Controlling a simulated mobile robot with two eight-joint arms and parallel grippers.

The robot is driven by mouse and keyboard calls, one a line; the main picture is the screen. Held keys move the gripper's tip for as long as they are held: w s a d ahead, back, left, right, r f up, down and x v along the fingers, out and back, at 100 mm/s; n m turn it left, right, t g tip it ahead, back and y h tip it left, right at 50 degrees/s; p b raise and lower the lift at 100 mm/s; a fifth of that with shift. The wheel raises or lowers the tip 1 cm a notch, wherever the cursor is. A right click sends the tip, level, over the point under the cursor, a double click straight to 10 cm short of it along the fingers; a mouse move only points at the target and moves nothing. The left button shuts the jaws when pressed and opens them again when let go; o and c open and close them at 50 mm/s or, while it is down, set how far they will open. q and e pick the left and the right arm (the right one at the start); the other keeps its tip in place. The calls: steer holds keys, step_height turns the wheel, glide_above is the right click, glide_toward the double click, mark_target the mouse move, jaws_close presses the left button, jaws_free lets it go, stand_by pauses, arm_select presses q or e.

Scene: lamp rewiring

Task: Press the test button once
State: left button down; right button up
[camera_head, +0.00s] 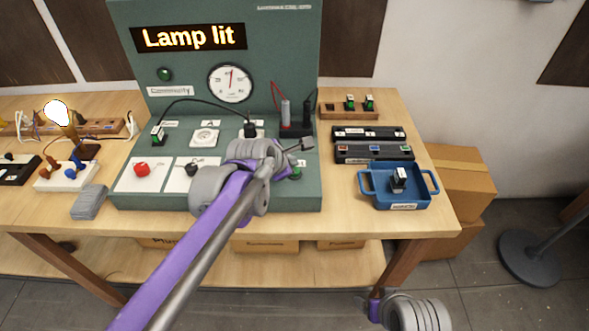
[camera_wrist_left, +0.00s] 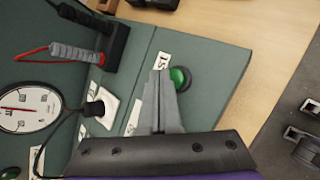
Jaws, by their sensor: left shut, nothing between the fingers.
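The green test button (camera_head: 296,173) sits at the right front of the green panel, partly hidden by my left arm. It also shows in the left wrist view (camera_wrist_left: 181,78), beside a label cut off by my fingers. My left gripper (camera_head: 305,144) is shut and empty, above the panel near the button. In the left wrist view its closed fingertips (camera_wrist_left: 162,72) lie just left of the button and overlap its edge. I cannot tell if they touch. The panel display (camera_head: 190,38) reads "Lamp lit". The lamp bulb (camera_head: 56,113) at the left glows white.
A round dial (camera_head: 231,83) and a green indicator (camera_head: 165,74) are on the panel's upright. Probes (camera_head: 285,112) stand in a holder behind my gripper. A blue tray (camera_head: 407,200) with a small block stands right of the panel. Red and black connectors lie on white pads left of my arm.

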arm_select(q)
steer(key=shift+f, duration=0.15)
stand_by(0.6)
steer(key=shift+f, duration=0.3)
steer(key=shift+f+b, duration=0.4)
stand_by(0.5)
stand_by(0.4)
steer(key=shift+r+p, duration=0.7)
steer(key=shift+r, duration=0.1)
steer(key=shift+r+p, duration=1.75)
steer(key=shift+r, duration=0.85)
